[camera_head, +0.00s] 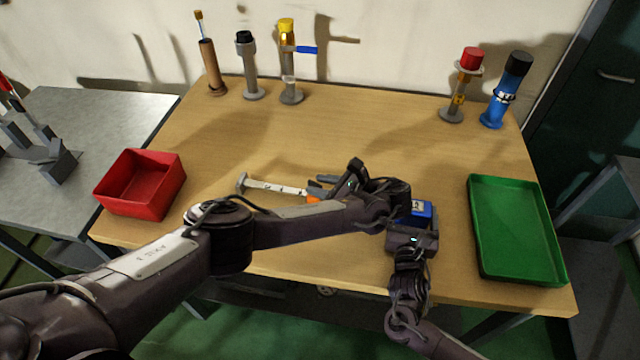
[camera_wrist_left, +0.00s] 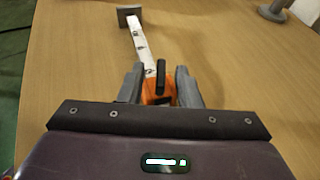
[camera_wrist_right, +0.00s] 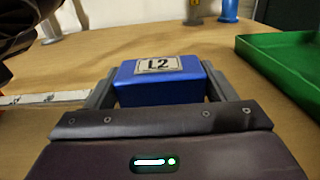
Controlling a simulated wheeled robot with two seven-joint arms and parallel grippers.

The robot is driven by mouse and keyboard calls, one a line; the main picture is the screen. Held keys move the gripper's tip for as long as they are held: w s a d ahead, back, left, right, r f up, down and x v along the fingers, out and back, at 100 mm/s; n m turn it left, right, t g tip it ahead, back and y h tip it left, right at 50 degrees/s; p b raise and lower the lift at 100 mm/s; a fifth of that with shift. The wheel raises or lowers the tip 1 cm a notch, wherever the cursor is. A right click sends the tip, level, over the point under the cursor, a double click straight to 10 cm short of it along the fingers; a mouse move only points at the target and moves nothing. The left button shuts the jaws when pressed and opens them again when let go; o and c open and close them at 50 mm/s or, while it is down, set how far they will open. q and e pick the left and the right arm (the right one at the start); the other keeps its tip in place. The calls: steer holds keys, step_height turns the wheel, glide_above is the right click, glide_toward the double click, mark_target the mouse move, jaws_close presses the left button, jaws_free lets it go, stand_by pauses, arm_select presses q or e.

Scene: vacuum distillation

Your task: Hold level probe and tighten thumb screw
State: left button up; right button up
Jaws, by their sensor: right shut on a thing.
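A white strip with dark marks (camera_head: 275,186) lies on the table with a grey end piece at its left and an orange body (camera_head: 312,199) at its right. The orange body (camera_wrist_left: 158,90) carries a black upright piece (camera_wrist_left: 163,80); I cannot tell whether this is the thumb screw. My left gripper (camera_wrist_left: 160,85) has a finger on each side of the orange body; whether they press on it is unclear. My right gripper (camera_wrist_right: 160,92) is shut on a blue block labelled L2 (camera_wrist_right: 160,80), which is partly hidden by my left arm in the head view (camera_head: 424,209).
A red bin (camera_head: 140,184) stands at the left and a green tray (camera_head: 518,230) at the right. Several capped tubes on stands, including a yellow-capped one (camera_head: 288,60) and a blue one (camera_head: 500,100), stand at the back. The table middle behind the strip is clear.

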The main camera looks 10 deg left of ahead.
arm_select(q)
steer(key=v, duration=0.7)
steer(key=shift+d, duration=0.1)
